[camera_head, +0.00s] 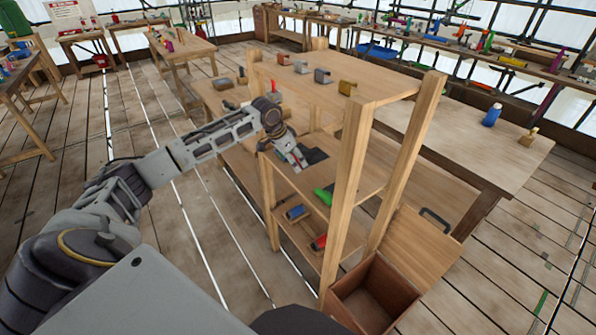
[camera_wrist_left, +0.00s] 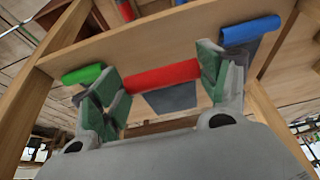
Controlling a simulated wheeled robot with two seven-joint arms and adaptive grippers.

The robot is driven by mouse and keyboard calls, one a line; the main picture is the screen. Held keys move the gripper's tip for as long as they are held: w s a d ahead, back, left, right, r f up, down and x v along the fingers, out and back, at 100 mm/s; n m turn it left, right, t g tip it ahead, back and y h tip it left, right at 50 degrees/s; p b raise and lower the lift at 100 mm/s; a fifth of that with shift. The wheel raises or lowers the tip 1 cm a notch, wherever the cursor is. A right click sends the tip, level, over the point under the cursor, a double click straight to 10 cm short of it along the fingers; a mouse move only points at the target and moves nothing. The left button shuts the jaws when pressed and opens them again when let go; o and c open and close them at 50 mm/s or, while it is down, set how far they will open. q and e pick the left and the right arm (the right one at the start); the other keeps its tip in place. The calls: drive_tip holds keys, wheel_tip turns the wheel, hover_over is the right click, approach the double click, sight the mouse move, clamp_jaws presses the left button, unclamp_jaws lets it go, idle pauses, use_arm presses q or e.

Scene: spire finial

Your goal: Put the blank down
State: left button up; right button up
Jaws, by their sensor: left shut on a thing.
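My left gripper (camera_head: 297,157) reaches in over the middle shelf (camera_head: 350,180) of a wooden rack. In the left wrist view, the gripper (camera_wrist_left: 160,78) is shut on a red cylindrical blank (camera_wrist_left: 158,76), held crosswise between the green-padded fingers. The blank is over or at a dark grey patch (camera_wrist_left: 172,98) on the shelf; I cannot tell whether it touches the board. A green cylinder (camera_wrist_left: 82,74) lies on one side of it and a blue cylinder (camera_wrist_left: 250,30) on the other. The green cylinder (camera_head: 323,195) also shows in the head view. My right gripper is not in view.
Rack posts (camera_head: 346,190) flank the shelf, with a top board (camera_head: 370,85) above holding several small blocks. A lower shelf holds a blue (camera_head: 296,212) and a red cylinder (camera_head: 319,242). An open wooden box (camera_head: 375,292) stands on the floor beside the rack. A table (camera_head: 480,140) is behind.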

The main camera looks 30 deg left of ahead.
sight(301, 176)
use_arm(q)
drive_tip(key=shift+w+d+r, duration=0.1)
drive_tip(key=shift+w+d, duration=0.1)
drive_tip(key=shift+w, duration=0.25)
drive_tip(key=shift+w+d, duration=0.2)
drive_tip(key=shift+w, duration=0.25)
drive_tip(key=shift+w+d+f, duration=0.1)
drive_tip(key=shift+f, duration=1.35)
wheel_tip(301, 176, down, 4)
drive_tip(key=shift+r, duration=0.15)
drive_tip(key=shift+w+f+p, duration=0.15)
drive_tip(key=shift+f+p, duration=0.1)
drive_tip(key=shift+p, duration=0.1)
drive_tip(key=o, duration=0.9)
drive_tip(key=shift+f, duration=0.15)
drive_tip(key=o, duration=0.4)
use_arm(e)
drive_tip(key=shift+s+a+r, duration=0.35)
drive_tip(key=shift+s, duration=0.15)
